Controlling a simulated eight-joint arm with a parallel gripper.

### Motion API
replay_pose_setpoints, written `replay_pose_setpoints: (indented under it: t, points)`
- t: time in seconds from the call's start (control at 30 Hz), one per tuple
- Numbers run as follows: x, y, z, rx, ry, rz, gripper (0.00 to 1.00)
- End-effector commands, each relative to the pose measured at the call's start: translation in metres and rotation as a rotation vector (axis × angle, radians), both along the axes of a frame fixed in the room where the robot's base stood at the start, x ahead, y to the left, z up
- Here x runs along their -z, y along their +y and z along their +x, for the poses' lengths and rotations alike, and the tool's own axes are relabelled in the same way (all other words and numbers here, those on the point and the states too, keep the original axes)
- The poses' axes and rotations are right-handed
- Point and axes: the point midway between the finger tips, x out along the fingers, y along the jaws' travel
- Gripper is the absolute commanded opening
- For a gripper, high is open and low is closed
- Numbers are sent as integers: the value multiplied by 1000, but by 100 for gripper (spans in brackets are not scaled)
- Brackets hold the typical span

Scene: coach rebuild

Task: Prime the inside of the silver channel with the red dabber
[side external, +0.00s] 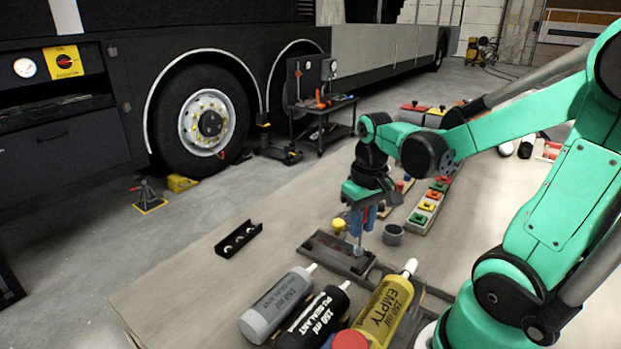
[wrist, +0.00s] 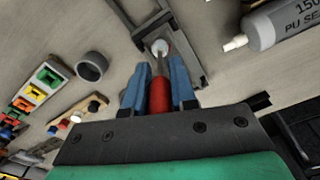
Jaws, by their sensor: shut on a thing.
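My gripper (side external: 362,207) has blue fingers and is shut on the red handle of the dabber, pointing down over the bench. In the wrist view the red dabber (wrist: 160,95) sits between the fingers (wrist: 160,88), with a thin metal stem and a pale round tip (wrist: 160,47). The channel (side external: 325,250) is a long, narrow piece lying on the bench under the gripper, looking dark grey here. The tip is at the channel's right part in the side view; it also shows beside the channel's rails (wrist: 180,62) in the wrist view. I cannot tell whether the tip touches it.
A grey open cup (side external: 392,235) stands right of the channel. Grey, black and yellow sealant tubes (side external: 277,304) lie in front. A strip of coloured blocks (side external: 430,203) is behind. Bench between holder and tubes is clear.

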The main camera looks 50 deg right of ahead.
Motion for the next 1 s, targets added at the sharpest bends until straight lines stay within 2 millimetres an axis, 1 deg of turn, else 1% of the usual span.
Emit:
replay_pose_setpoints:
  t: [0.13, 0.17, 0.23, 0.27, 0.33, 0.37, 0.43, 0.47, 0.53, 0.6, 0.67, 0.8, 0.87, 0.9, 0.97, 1.0]
  points:
    - [15, -1, 1, 0, 0, 0, 0]
    - [12, 0, 0, 0, 0, 0, 0]
    - [15, 0, 3, -1, 0, 0, 0]
    - [12, 0, 4, -1, 0, 0, 0]
    - [15, 0, 7, -1, 0, 0, 0]
    - [12, 0, 8, -1, 0, 0, 0]
    - [16, 0, 11, -2, 0, 0, 0]
    - [12, 0, 12, -2, 0, 0, 0]
    - [15, 0, 15, -2, 0, 0, 0]
    - [12, 0, 18, -1, 0, 0, 0]
    - [15, 0, 20, -1, 0, 0, 0]
    - [12, 0, 26, -1, -1, 0, 0]
    - [16, 0, 29, -1, 0, 0, 0]
    - [12, 0, 30, -1, -1, 0, 0]
    - [15, 0, 33, -2, 0, 0, 0]
    - [12, 0, 34, -2, 0, 0, 0]
